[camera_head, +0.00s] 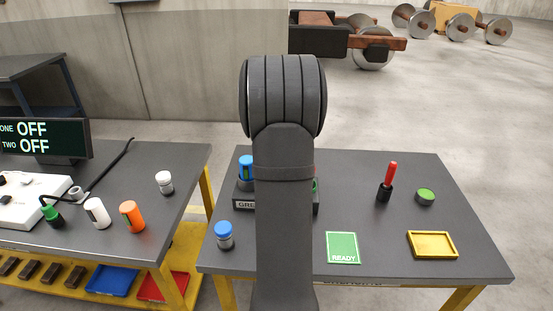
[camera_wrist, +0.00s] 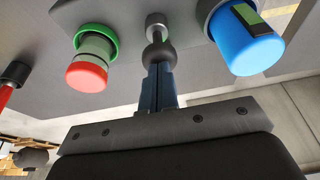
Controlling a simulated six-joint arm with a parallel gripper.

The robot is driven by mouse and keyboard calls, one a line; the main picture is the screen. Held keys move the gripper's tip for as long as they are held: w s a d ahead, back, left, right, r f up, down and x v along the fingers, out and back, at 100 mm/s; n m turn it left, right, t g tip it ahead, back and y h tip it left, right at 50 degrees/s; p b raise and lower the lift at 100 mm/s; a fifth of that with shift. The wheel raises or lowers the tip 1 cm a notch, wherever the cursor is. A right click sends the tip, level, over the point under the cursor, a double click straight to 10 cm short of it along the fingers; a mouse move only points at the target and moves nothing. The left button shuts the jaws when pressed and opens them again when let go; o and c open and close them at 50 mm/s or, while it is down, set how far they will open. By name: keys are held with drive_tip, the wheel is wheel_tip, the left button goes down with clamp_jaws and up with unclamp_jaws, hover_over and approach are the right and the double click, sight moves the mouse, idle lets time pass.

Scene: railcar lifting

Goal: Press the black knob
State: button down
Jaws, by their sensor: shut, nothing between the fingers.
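In the wrist view, the black knob (camera_wrist: 158,54) is a dark ball on a short silver stem, between a red-and-green cylinder (camera_wrist: 88,70) and a blue cylinder (camera_wrist: 244,42). My gripper (camera_wrist: 159,68) is shut and empty. Its fingertips are right at the knob's rounded end and overlap it in the picture; I cannot tell whether they touch. In the head view, my arm hides the knob and my gripper. The dark labelled box (camera_head: 243,203) shows partly beside my arm, with the blue cylinder (camera_head: 246,165) at its left.
The right table (camera_head: 380,225) holds a blue-capped jar (camera_head: 224,235), a green READY card (camera_head: 343,247), a yellow tray (camera_head: 432,245), a red-handled tool (camera_head: 388,180) and a green-topped puck (camera_head: 425,196). A left table (camera_head: 130,165) holds jars and a display reading OFF (camera_head: 42,138).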

drive_tip(key=shift+s+f, duration=0.1)
drive_tip(key=shift+f, duration=1.5)
drive_tip(key=shift+r, duration=0.1)
drive_tip(key=shift+r, duration=0.35)
drive_tip(key=w+v, duration=0.1)
drive_tip(key=v, duration=1.2)
drive_tip(key=shift+r, duration=0.4)
drive_tip(key=shift+w+r, duration=0.1)
wheel_tip(320, 180, up, 3)
drive_tip(key=shift+r, duration=0.1)
